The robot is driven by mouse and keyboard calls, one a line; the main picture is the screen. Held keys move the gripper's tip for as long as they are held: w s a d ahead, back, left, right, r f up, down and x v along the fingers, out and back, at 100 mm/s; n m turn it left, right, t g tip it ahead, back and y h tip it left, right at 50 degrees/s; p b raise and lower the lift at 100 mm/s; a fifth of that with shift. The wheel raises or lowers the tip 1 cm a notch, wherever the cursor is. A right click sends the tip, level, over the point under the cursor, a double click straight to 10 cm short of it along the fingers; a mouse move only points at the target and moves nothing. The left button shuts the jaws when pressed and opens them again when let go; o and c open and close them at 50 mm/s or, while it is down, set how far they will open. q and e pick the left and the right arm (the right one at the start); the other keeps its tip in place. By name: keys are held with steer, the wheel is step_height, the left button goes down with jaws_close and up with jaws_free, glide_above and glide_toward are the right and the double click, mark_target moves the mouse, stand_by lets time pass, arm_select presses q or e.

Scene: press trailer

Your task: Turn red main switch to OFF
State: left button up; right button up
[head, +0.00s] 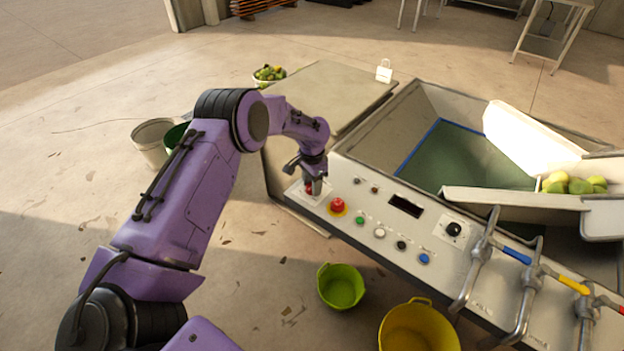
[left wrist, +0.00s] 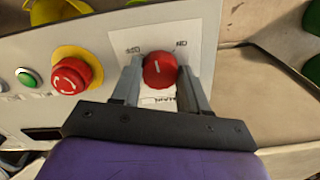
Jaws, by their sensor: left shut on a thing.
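The red main switch (left wrist: 160,70) is a round red knob on a white plate at the left end of the control panel. Two labels sit above it in the left wrist view; the right one seems to read ON and the left one OFF. A short pale mark on the knob's face points roughly up, between the labels. My left gripper (head: 313,188) reaches down onto the switch, mostly covering it in the head view. In the left wrist view, its two fingers (left wrist: 159,78) are closed on opposite sides of the knob. My right gripper is not in view.
A red emergency button (head: 338,205) on a yellow ring stands right beside the switch. Further along are small buttons, a black dial (head: 453,229) and valve handles (head: 517,256). Green (head: 341,287) and yellow (head: 418,328) buckets stand on the floor in front.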

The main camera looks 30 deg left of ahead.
arm_select(q)
steer(key=n+p, duration=0.1)
steer(key=n, duration=0.2)
steer(key=shift+w+r+n, duration=0.1)
steer(key=shift+r+n, duration=0.05)
steer(key=shift+n, duration=2.45)
steer(key=shift+p, duration=0.3)
steer(key=o, duration=1.1)
steer(key=shift+c, duration=0.2)
step_height(320, 180, up, 10)
steer(key=b, duration=0.2)
steer(key=shift+r, duration=0.2)
steer(key=shift+a+f, duration=0.1)
